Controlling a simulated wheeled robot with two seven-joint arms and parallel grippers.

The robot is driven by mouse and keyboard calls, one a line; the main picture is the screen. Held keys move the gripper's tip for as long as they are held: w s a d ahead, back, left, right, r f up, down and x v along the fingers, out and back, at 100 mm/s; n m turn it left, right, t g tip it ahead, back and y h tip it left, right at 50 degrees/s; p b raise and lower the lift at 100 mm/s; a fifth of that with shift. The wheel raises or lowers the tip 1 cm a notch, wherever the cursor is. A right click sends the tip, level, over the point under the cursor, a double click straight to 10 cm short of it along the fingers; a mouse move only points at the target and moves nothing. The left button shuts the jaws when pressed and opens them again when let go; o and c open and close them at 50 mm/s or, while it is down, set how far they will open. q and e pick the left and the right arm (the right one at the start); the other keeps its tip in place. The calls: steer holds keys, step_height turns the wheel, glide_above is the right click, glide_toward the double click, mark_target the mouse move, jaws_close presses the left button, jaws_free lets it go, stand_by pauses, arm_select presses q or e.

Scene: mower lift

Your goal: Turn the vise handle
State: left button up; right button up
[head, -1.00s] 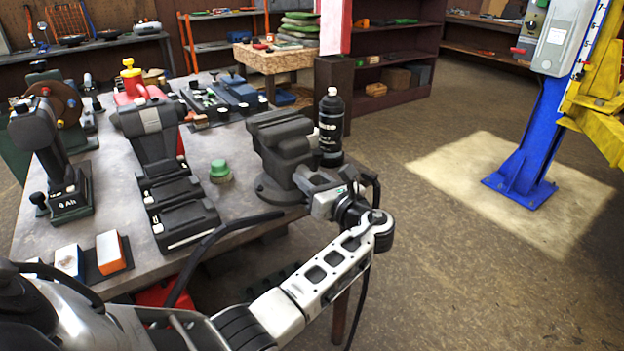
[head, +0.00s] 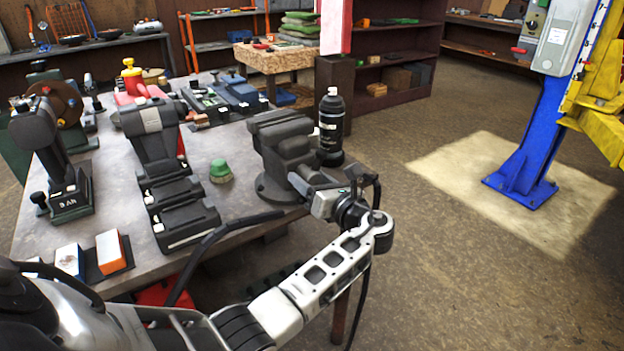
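The dark grey vise (head: 281,142) is mounted at the right corner of the workbench, its jaws at the top. My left gripper (head: 303,181) is at the vise's near right side, low by the screw end. Its fingers point left toward the vise and look dark against it. The vise handle is not clearly visible; the gripper and wrist cover that area. I cannot tell whether the fingers are closed on it. My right gripper is out of view.
A black spray can (head: 331,128) stands close behind the vise's right side. A green-capped item (head: 220,171) and black battery tools (head: 168,178) are on the workbench (head: 205,145) to the left. Open floor lies to the right, before the blue lift post (head: 535,140).

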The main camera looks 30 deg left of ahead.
arm_select(q)
steer(key=shift+r, duration=0.1)
steer(key=b+v, duration=0.2)
steer(key=v, duration=1.4)
steer(key=shift+s, duration=0.1)
